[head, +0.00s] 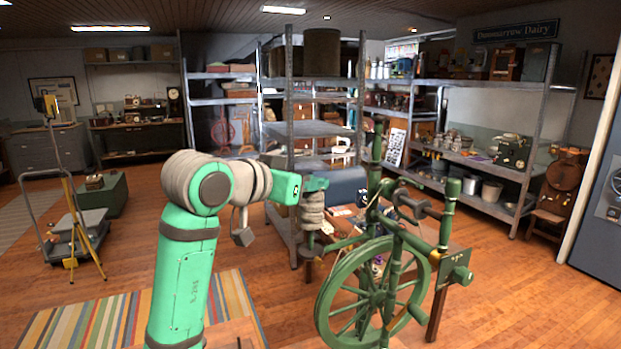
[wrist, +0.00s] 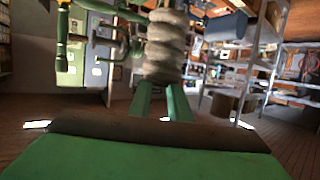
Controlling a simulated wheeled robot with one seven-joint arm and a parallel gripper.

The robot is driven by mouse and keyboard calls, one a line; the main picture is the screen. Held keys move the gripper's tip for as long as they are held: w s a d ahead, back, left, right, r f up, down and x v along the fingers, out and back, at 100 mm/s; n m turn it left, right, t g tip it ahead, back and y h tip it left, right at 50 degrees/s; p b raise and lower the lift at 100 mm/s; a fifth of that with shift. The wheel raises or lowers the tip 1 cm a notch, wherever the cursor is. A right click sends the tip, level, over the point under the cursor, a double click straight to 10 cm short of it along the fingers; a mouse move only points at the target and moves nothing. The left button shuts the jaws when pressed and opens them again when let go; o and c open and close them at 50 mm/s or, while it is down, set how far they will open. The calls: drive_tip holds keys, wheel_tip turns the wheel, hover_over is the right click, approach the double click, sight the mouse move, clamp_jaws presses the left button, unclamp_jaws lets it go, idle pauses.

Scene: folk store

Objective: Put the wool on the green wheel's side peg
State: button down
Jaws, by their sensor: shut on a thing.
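The wool (head: 312,208) is a pale grey, ridged, upright bundle just left of the green wheel's upper frame. My gripper (head: 312,184) is shut on its upper end, and the wool hangs below the fingers. The green wheel (head: 322,301) is a spinning wheel with a large spoked rim and turned posts. A green bar (head: 350,243) juts left from its frame below the wool. I cannot tell whether this bar is the side peg or whether the wool touches it.
A low table with small goods stands behind the wheel, partly hidden by it. Metal shelves (head: 290,95) rise close behind my gripper, with more shelving (head: 480,190) at the right. A striped rug (head: 90,315) and a trolley (head: 75,240) lie left. The wood floor at right is clear.

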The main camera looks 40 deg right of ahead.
sight(307, 206)
drive_tip(key=shift+f, duration=2.55)
drive_tip(key=c, duration=1.6)
unclamp_jaws()
drive_tip(key=shift+o, duration=0.2)
drive_tip(key=shift+a, duration=0.1)
drive_tip(key=v, duration=1)
drive_tip(key=shift+a, duration=0.3)
drive_tip(key=shift+s+r, duration=0.1)
drive_tip(key=shift+r, duration=0.05)
